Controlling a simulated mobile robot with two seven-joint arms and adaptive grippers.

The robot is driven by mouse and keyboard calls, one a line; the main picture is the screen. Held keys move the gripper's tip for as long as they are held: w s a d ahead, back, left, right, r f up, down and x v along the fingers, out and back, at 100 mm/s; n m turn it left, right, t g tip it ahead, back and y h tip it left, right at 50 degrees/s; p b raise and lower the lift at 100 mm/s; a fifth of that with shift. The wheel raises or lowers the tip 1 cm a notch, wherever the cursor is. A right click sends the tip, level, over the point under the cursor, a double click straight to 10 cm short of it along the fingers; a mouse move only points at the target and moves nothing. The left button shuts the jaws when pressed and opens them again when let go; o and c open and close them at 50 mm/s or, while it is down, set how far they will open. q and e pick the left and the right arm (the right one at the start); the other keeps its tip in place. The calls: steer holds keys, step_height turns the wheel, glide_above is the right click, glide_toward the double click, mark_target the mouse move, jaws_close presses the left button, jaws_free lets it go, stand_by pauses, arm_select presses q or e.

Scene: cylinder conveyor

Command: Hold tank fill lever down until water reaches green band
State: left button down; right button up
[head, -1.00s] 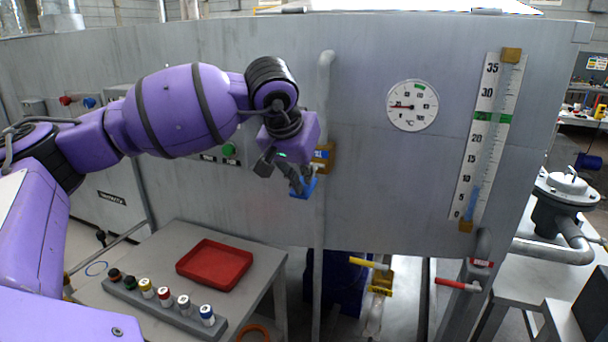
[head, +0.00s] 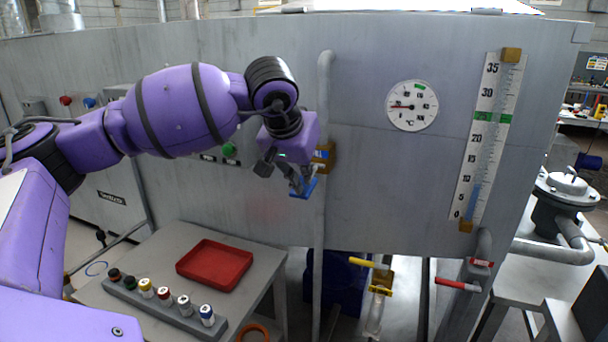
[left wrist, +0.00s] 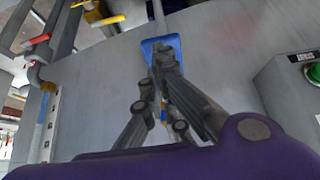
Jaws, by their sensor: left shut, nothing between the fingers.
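The blue fill lever (head: 309,188) sticks out from a brass valve (head: 323,156) on the vertical pipe. My left gripper (head: 298,183) is shut and empty, with its fingertips at the lever's blue paddle. In the left wrist view the fingertips (left wrist: 163,62) overlap the blue paddle (left wrist: 153,43) and seem to touch it. The level gauge (head: 488,140) on the tank wall has a green band (head: 492,118) near 25. The blue water column (head: 473,200) stands at about 10, below the band. My right gripper is not in view.
A dial thermometer (head: 412,105) is on the tank wall (head: 370,190). Yellow-handled (head: 368,263) and red-handled (head: 457,284) valves sit lower right. A bench (head: 262,265) holds a red tray (head: 214,264) and a rack of several small bottles (head: 165,302).

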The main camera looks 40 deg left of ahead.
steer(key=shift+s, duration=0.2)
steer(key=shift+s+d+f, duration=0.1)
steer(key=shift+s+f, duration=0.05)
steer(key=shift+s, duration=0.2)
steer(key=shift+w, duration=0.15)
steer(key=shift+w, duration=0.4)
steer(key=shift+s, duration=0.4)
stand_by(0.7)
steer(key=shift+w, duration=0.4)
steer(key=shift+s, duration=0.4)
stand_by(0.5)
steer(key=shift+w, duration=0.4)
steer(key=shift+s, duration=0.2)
